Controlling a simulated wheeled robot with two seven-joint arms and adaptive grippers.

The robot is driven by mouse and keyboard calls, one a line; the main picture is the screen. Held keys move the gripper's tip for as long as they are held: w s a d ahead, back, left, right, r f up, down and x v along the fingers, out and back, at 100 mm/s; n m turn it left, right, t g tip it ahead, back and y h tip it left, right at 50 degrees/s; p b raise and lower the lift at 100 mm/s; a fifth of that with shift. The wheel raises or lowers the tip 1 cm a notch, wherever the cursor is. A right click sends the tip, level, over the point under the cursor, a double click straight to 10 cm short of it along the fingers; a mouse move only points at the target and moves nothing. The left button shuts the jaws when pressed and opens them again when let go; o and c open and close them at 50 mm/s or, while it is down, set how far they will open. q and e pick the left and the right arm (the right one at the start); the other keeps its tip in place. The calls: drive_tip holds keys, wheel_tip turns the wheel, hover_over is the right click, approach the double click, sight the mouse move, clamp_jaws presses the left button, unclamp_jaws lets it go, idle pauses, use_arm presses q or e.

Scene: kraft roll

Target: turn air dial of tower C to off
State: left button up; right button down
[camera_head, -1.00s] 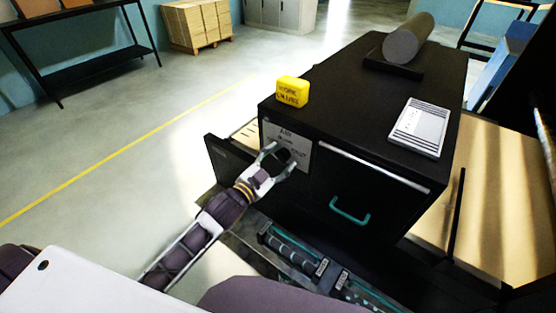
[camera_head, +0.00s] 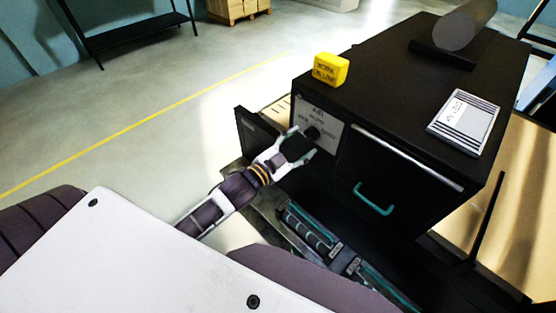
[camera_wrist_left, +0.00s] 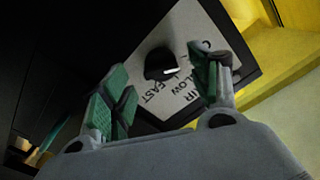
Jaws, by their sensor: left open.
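The air dial is a black round knob (camera_head: 312,132) on a white label plate (camera_head: 330,118) on the front of the black cabinet (camera_head: 405,125). In the left wrist view the knob (camera_wrist_left: 160,64) has a white pointer mark, and the plate (camera_wrist_left: 190,95) shows the words AIR, SLOW and FAST. My left gripper (camera_head: 304,141) is open in front of the plate, with its fingertips on either side of the knob. In the left wrist view the knob lies between and beyond the green finger pads (camera_wrist_left: 160,85). I cannot tell whether the fingers touch anything. My right gripper is not in view.
A yellow block (camera_head: 330,69) and a white-grey panel (camera_head: 464,122) lie on the cabinet top, with a grey roll (camera_head: 465,25) behind. A teal handle (camera_head: 373,199) sits right of the plate. An open door (camera_head: 257,132) stands out at the left.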

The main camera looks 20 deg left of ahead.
use_arm(q)
drive_tip(key=v, duration=0.8)
idle(0.6)
drive_tip(key=shift+s, duration=0.2)
drive_tip(key=shift+a, duration=0.1)
idle(0.5)
